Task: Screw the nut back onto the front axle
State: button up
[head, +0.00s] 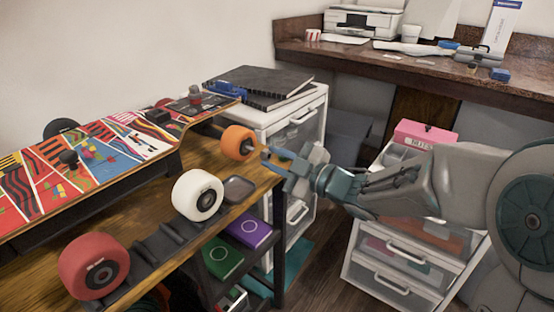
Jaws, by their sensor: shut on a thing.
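A longboard (95,165) with a colourful patterned deck lies on the wooden workbench (215,238). An orange wheel (237,142) sits at its far right end, with the dark hub and axle end facing right. My gripper (266,157) is just right of this hub, fingers pointing left at the axle end. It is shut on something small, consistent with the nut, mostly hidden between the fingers. I cannot tell whether the nut touches the axle. A white wheel (197,194) and a red wheel (93,267) are nearer along the bench edge.
A dark shallow dish (239,189) lies on the bench below the orange wheel. A white drawer unit (290,118) with black binders (262,84) stands behind. A pink box (424,135) sits on another drawer unit (402,262) under my arm. A printer (362,22) stands on the back desk.

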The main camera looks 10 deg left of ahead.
jog(key=shift+a, duration=0.15)
jog(key=shift+w+a, duration=0.2)
jog(key=shift+a, duration=0.2)
dwell(1.1)
jog(key=shift+w+a, duration=0.25)
jog(key=shift+a, duration=0.4)
jog(key=shift+a, duration=0.1)
dwell(0.7)
jog(key=shift+w+a, duration=0.2)
jog(key=shift+a, duration=0.2)
jog(key=shift+w+a+b, duration=0.15)
jog(key=shift+a+b, duration=0.15)
jog(key=shift+b, duration=0.05)
dwell(1.9)
dwell(0.3)
